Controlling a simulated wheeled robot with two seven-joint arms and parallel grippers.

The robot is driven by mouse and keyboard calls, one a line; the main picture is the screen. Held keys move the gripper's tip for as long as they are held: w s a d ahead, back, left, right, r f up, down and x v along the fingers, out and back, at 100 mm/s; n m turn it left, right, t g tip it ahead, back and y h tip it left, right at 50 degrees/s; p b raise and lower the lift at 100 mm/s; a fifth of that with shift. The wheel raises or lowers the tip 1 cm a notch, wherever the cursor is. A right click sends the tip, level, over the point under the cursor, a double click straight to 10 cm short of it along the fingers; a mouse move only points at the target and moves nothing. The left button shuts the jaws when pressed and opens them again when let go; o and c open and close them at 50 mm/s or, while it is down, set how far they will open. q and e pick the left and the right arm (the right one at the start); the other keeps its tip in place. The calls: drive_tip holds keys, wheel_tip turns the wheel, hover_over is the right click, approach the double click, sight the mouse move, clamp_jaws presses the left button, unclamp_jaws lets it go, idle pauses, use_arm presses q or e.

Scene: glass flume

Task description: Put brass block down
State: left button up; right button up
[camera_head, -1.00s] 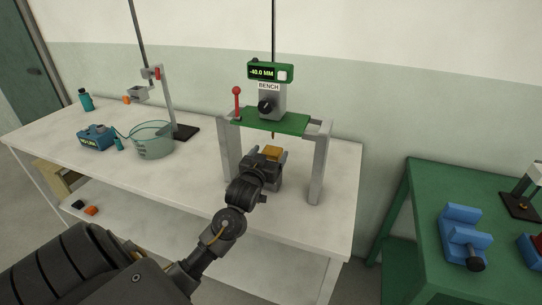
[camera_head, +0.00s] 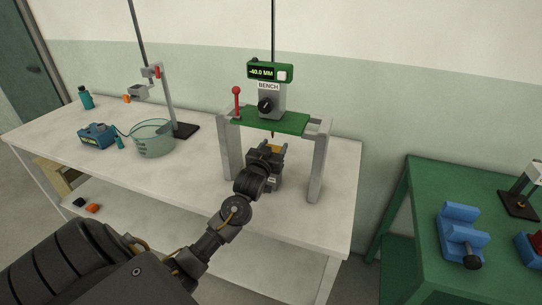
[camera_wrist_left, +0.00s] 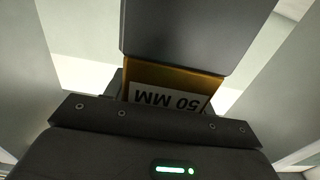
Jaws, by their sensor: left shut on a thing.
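My left gripper (camera_head: 272,152) is under the green crosspiece of the bench gauge (camera_head: 270,122), between its two grey legs. It is shut on the brass block (camera_head: 276,148), which is mostly hidden behind the gripper in the head view. In the left wrist view the brass block (camera_wrist_left: 166,78) shows between the dark jaws, with a white "50 MM" label upside down. The head view does not clearly show whether the block touches the surface below. My right gripper is not in view.
The gauge display (camera_head: 270,71) reads -40.0 MM, and a red-knobbed lever (camera_head: 237,101) stands at the crosspiece's left. A glass beaker (camera_head: 153,139), a stand (camera_head: 185,131) and a blue device (camera_head: 96,136) are to the left. The bench front (camera_head: 190,190) has bare room.

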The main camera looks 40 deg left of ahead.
sight(273, 146)
use_arm(q)
drive_tip(key=shift+r, duration=0.1)
clamp_jaws()
drive_tip(key=shift+r, duration=0.15)
drive_tip(key=shift+r+b, duration=0.4)
drive_tip(key=shift+r, duration=0.95)
drive_tip(key=shift+s+r, duration=0.15)
drive_tip(key=shift+r, duration=0.05)
drive_tip(key=v, duration=1.7)
drive_tip(key=shift+s+d+b, duration=0.15)
drive_tip(key=shift+s+b, duration=0.15)
drive_tip(key=shift+b, duration=0.15)
drive_tip(key=shift+d, duration=0.1)
